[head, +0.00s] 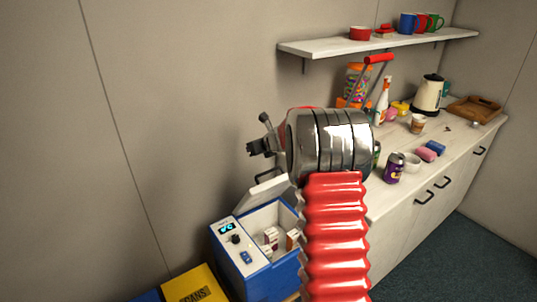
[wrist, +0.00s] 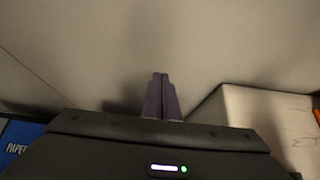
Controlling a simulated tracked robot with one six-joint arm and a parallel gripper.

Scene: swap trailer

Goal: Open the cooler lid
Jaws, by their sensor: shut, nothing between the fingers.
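A blue and white cooler (head: 230,264) stands low beside the counter in the head view. Its white lid (head: 268,188) is raised and tilted up at the back, so the inside shows several small cartons (head: 271,238). A display and a knob sit on its left panel. My gripper (head: 252,148) is above and behind the lid, near the wall, apart from the lid as far as I can see. In the wrist view its dark fingers (wrist: 161,95) are together with nothing between them. My red arm hides the cooler's right side.
A white counter (head: 400,205) on the right carries a purple can (head: 394,168), a kettle (head: 428,94) and a tray (head: 474,109). A shelf (head: 350,45) with mugs hangs above. A yellow bin (head: 190,286) stands left of the cooler. A pale box-like shape (wrist: 265,115) shows in the wrist view.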

